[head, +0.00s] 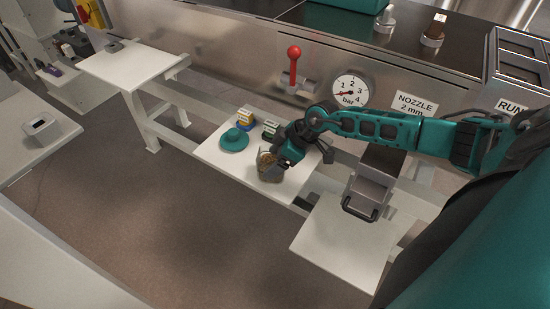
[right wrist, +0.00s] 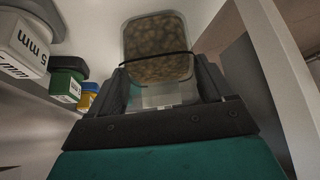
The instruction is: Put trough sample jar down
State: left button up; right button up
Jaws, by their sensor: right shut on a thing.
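The trough sample jar (head: 270,168) is a small clear container with brown grainy contents. It is at the front edge of the middle white shelf (head: 217,157). My right gripper (head: 279,157) is shut on it from the right. In the right wrist view the jar (right wrist: 157,50) sits upright between the two dark fingers, with a dark line across it. I cannot tell whether its base touches the shelf. My left gripper is not in view.
A handled metal box (head: 369,190) is on the right shelf (head: 340,243). A red lever (head: 294,62) and gauge (head: 350,89) are on the panel.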

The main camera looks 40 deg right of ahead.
jog(key=o, duration=1.1)
jog(key=shift+r, duration=0.1)
jog(key=v, duration=1.1)
jog(key=s+a+n+t+y, duration=0.1)
jog(key=a+t+y, duration=0.55)
jog(key=a, duration=1.05)
jog(key=s+f+m+h, duration=0.7)
jog(key=s+f+h, duration=0.2)
jog(key=s+f, duration=0.2)
jog(key=shift+a+f, duration=0.25)
jog(key=shift+f, duration=0.6)
